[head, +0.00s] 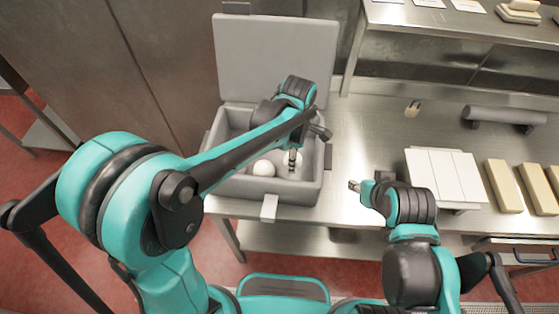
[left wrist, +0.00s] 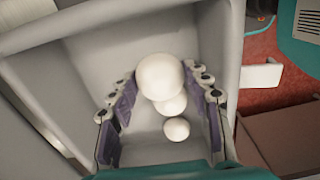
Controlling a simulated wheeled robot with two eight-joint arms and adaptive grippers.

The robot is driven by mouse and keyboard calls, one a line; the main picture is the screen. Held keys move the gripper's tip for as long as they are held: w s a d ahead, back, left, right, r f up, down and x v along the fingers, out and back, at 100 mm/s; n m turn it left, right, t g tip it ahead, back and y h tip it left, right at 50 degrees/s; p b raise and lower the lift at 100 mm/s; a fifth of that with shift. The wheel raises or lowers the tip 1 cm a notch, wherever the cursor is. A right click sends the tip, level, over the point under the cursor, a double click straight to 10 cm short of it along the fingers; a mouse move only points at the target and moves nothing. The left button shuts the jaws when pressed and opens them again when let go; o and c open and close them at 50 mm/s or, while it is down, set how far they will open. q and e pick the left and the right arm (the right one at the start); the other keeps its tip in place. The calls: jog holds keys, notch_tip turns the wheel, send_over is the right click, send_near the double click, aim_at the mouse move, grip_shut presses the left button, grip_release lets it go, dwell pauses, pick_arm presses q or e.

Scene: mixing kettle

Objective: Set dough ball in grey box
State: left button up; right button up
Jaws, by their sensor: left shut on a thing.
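The grey box (head: 212,150) stands open on the steel counter, its lid raised at the back. My left gripper (head: 293,160) reaches down inside it. In the left wrist view, its fingers (left wrist: 163,80) are shut on a white dough ball (left wrist: 160,76), which sits between the fingertips. Two more white balls show below it in that view, one partly covered (left wrist: 173,105) and one clear (left wrist: 176,128). In the head view a white ball (head: 263,168) lies on the box floor left of the gripper. My right gripper (head: 354,187) is above the counter, right of the box; its finger opening is unclear.
The grey lid (head: 272,55) stands upright behind the box. A white slatted board (head: 445,177) and tan blocks (head: 502,186) lie to the right. A grey roller-like thing (head: 503,116) and a small tan item (head: 413,108) are farther back. Counter between box and board is mostly clear.

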aim_at(292, 177)
pick_arm(q)
notch_tip(292, 177, down, 8)
jog(key=shift+r+b, duration=0.1)
jog(key=shift+b, duration=0.8)
jog(key=shift+f, duration=0.2)
jog(key=o, duration=1.2)
